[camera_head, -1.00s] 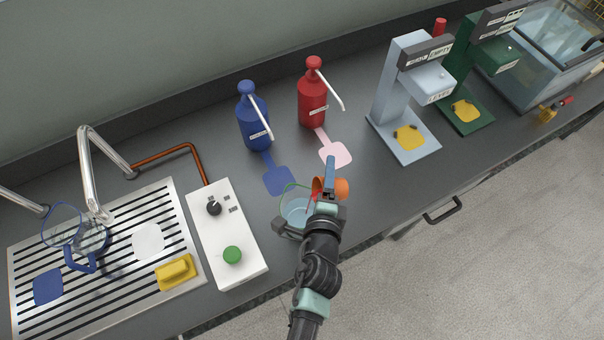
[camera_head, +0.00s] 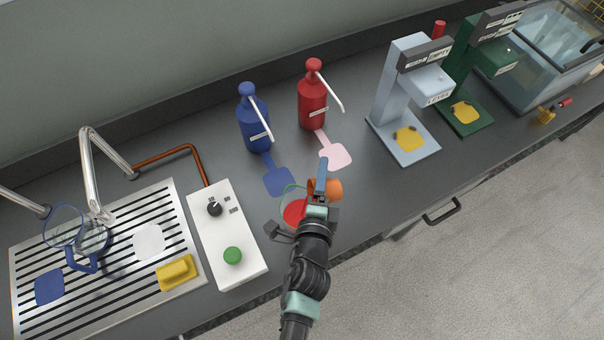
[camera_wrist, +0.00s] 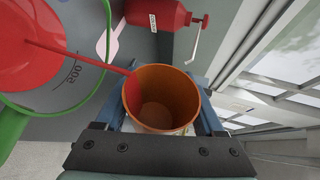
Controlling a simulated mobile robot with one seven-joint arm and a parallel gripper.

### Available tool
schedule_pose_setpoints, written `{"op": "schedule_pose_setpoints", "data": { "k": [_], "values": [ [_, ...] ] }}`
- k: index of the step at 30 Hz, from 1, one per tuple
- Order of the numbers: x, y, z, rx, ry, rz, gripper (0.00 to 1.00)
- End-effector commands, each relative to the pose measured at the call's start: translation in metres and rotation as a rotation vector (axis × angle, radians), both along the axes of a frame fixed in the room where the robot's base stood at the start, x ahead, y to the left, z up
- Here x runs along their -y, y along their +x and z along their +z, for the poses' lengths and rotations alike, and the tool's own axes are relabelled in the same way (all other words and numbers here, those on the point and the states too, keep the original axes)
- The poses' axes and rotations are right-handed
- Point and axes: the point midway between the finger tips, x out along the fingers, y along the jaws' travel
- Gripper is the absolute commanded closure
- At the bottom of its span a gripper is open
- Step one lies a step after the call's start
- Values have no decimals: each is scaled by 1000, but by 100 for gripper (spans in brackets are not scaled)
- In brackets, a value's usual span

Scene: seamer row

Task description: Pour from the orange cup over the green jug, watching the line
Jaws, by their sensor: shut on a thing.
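My gripper (camera_head: 318,196) is shut on the orange cup (camera_head: 332,187), whose open mouth fills the middle of the wrist view (camera_wrist: 165,90). The cup is tilted toward the green jug (camera_head: 290,187). A thin red stream (camera_wrist: 85,60) runs from the cup's lip into the jug. Red liquid (camera_wrist: 132,95) lies along one inner wall of the cup. The jug is clear with a green rim (camera_wrist: 78,101), and red liquid (camera_wrist: 35,45) shows in it. A "500" mark (camera_wrist: 73,74) shows on its wall; I cannot tell the level against it. My arm partly hides the jug in the head view.
A white control box (camera_head: 225,235) with a green button stands left of the jug. Blue (camera_head: 253,120) and red (camera_head: 312,98) pump bottles stand behind. A drain rack (camera_head: 110,255) is at far left. Two machines stand at right. The counter's front edge is close.

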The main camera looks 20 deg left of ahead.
Motion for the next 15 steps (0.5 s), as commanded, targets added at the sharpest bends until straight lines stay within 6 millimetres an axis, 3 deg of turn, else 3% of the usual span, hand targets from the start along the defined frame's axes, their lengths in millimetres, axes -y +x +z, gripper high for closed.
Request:
{"op": "schedule_pose_setpoints", "data": {
  "k": [15],
  "values": [
    [-1,-1,2,33,-45,-1,92]
  ]
}}
